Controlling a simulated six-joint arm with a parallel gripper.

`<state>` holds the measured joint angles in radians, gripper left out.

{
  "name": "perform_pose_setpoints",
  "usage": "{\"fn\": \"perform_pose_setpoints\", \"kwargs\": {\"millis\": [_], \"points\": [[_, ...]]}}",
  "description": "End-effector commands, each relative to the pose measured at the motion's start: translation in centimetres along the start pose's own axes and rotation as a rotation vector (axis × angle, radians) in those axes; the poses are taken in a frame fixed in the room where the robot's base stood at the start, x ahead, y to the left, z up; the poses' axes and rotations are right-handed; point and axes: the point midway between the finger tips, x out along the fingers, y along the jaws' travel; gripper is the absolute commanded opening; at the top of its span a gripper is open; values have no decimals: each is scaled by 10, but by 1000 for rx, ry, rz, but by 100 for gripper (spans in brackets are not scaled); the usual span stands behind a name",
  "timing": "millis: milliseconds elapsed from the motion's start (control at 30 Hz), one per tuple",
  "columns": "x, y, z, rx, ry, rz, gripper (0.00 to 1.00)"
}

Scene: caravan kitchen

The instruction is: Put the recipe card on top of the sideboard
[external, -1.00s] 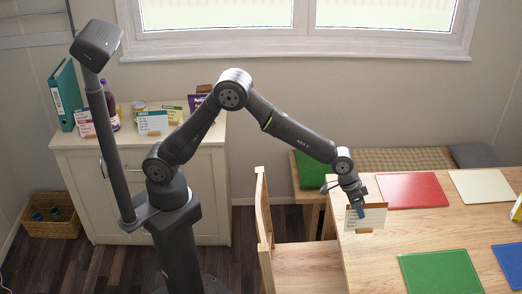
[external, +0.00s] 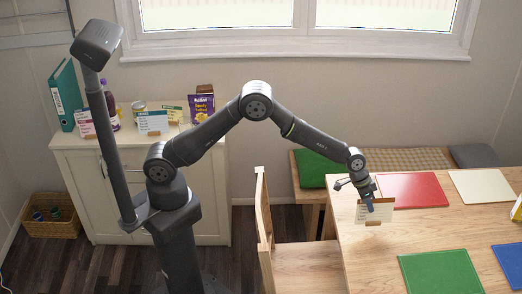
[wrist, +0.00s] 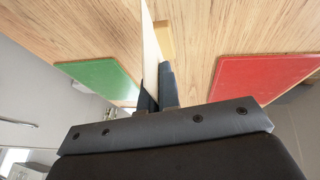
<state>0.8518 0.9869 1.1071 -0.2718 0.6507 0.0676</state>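The recipe card (external: 368,213) is a white card with a dark top band and printed lines, in a small wooden holder. In the wrist view the card (wrist: 151,45) shows nearly edge-on between the two dark fingers of my gripper (wrist: 158,95). How far the holder is above the table is hard to tell. The sideboard (external: 150,180) is a pale cabinet at the left, behind my base, with a light wooden top.
The sideboard top holds a teal binder (external: 66,95), a purple bottle (external: 110,107), a jar, several cards and a purple packet (external: 201,108). Its front right top looks clear. A wooden chair (external: 263,225) stands between the sideboard and table (external: 440,222). Coloured mats lie on the table.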

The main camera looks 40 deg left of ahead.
Motion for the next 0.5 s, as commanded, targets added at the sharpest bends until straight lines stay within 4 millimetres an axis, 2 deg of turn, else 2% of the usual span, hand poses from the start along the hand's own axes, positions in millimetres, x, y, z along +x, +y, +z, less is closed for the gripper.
{"fn": "perform_pose_setpoints", "kwargs": {"millis": [200,500], "points": [[26,-6,12,-3,-2,-1,0],[29,-7,13,-2,0,-1,0]]}}
